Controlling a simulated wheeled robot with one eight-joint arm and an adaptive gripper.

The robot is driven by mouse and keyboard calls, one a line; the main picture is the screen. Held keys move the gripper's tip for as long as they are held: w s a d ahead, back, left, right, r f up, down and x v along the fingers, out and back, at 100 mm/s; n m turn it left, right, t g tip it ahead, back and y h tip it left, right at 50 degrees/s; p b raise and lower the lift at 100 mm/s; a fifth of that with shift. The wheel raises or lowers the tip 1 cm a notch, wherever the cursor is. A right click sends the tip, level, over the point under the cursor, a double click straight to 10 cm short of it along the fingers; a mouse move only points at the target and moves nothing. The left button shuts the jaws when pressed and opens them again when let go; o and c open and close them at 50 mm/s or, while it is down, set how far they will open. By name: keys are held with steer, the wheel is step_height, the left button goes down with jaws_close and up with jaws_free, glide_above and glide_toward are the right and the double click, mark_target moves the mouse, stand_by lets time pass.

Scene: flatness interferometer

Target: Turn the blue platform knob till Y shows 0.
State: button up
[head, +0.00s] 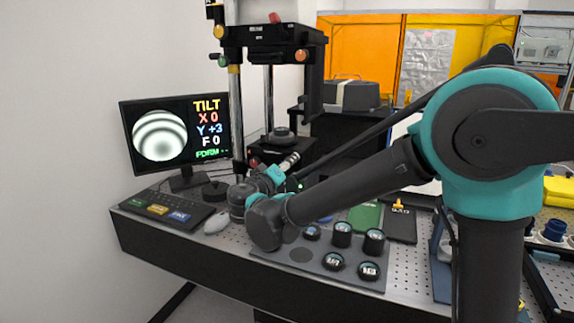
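The monitor (175,133) at the left shows curved light and dark fringes. Its text reads TILT, X 0 in red, Y +3 in blue, F 0, and a green bottom line with dashes. The interferometer's platform (283,143) stands right of the monitor, below the upper housing. A small red knob (254,162) shows at the platform's left side. I cannot make out the blue platform knob; my wrist and gripper cover part of that area. My gripper (290,161) is small in view, close in front of the platform; its finger opening and any contact are unclear.
A keypad (162,208) and a white mouse (216,222) lie on the bench's left. Several round black-sided optics stand on a grey tray (300,256) below my forearm. A vertical post (236,120) rises left of the platform. A green mat (366,217) lies behind the tray.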

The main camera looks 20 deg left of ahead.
steer(key=shift+w, duration=0.35)
steer(key=shift+c, duration=0.5)
jaws_close()
steer(key=n, duration=0.6)
steer(key=shift+n, duration=0.4)
steer(key=shift+o, duration=0.5)
jaws_free()
